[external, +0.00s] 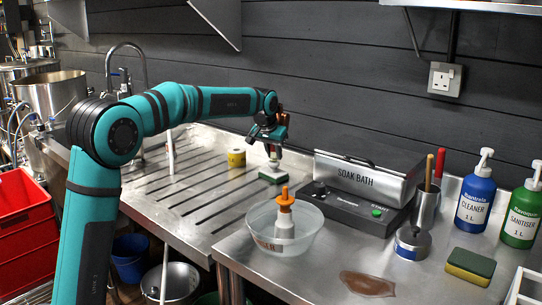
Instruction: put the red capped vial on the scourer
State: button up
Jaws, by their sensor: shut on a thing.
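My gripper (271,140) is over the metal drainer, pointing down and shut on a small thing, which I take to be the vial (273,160). Only a pale lower part shows below the fingers; a red cap cannot be made out clearly. Directly below is a small dark green pad (271,178), which looks like a scourer, lying on the ribbed drainer. The vial's lower end is at or just above the pad; I cannot tell whether they touch. A second green and yellow scourer (470,266) lies on the counter at the right.
A yellow roll (236,158) stands left of the pad. A clear bowl (262,240) with an orange-topped bottle (285,215) stands in front. The soak bath (362,185) is close on the right. A brown puddle (367,284) lies on the counter.

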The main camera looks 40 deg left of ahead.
jog(key=shift+f, duration=0.15)
jog(key=o, duration=1)
jog(key=v, duration=1.2)
